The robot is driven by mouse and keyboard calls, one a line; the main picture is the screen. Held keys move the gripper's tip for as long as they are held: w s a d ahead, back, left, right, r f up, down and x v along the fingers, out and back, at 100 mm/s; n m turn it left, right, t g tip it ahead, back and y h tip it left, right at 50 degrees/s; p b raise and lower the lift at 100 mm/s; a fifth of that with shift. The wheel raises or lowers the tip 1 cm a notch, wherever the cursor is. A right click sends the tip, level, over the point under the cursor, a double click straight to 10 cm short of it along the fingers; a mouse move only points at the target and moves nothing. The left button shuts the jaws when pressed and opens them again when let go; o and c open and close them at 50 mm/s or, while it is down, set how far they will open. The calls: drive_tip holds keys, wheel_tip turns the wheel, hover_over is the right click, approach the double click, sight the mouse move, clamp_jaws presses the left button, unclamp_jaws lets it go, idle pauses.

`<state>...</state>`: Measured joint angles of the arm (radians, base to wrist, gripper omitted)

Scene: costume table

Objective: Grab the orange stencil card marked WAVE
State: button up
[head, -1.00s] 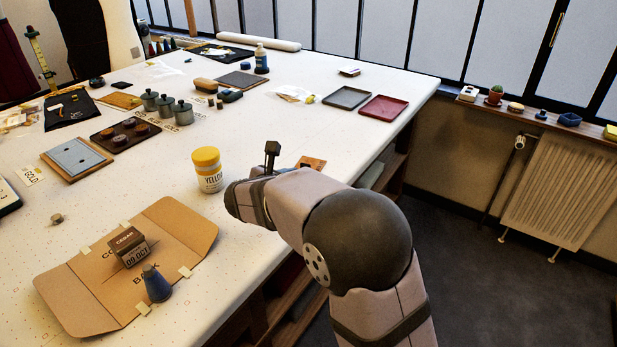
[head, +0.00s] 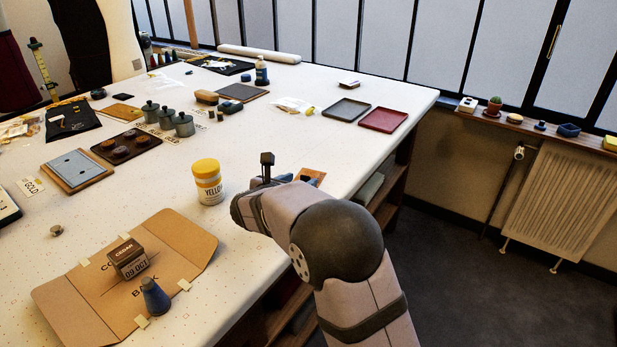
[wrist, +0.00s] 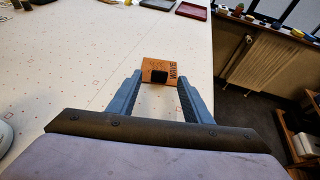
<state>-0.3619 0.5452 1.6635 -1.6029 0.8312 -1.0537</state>
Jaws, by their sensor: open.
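The orange stencil card (wrist: 158,64) marked WAVE lies on the white table near its right edge, ahead of my gripper in the wrist view. A dark block-like shape covers part of its near side. In the head view a piece of the card (head: 311,173) shows behind my arm; the rest is hidden. My gripper (wrist: 160,86) is open and empty, with its two blue-grey fingers spread on either side of the line to the card. In the head view my wrist hides most of the fingers.
A yellow-lidded jar (head: 208,182) stands left of my wrist. A red tray (head: 383,120) and a dark tray (head: 347,108) lie farther back. An open brown folder (head: 190,240) with a stamp block (head: 128,258) lies in front. The table's right edge is close to the card.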

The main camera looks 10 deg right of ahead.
drive_tip(key=shift+x, duration=1.45)
drive_tip(key=c, duration=1.1)
wheel_tip(320, 180, up, 10)
drive_tip(key=p, duration=0.1)
